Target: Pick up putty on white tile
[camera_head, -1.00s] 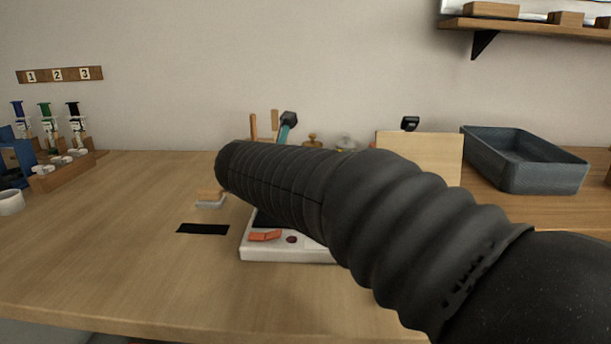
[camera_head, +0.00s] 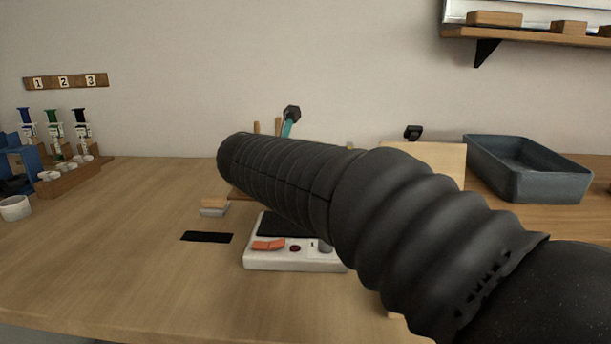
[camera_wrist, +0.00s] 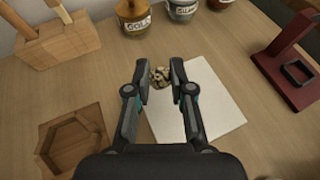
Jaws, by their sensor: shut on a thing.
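In the wrist view my gripper (camera_wrist: 160,82) has its two fingers closed on a small lumpy, mottled tan-and-dark piece, the putty (camera_wrist: 160,77). The putty sits between the fingertips, over the far left part of the white tile (camera_wrist: 222,105). I cannot tell whether it still touches the tile. The tile lies flat on the wooden table, partly covered by the gripper. In the head view my black arm hides the gripper, the putty and the tile.
A wooden block with handled tools (camera_wrist: 58,45), a hexagonal wooden recess (camera_wrist: 72,145), jars (camera_wrist: 133,15) and a dark red stand (camera_wrist: 290,60) surround the tile. In the head view a white device (camera_head: 295,266) stands below my arm; a grey bin (camera_head: 528,170) stands right.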

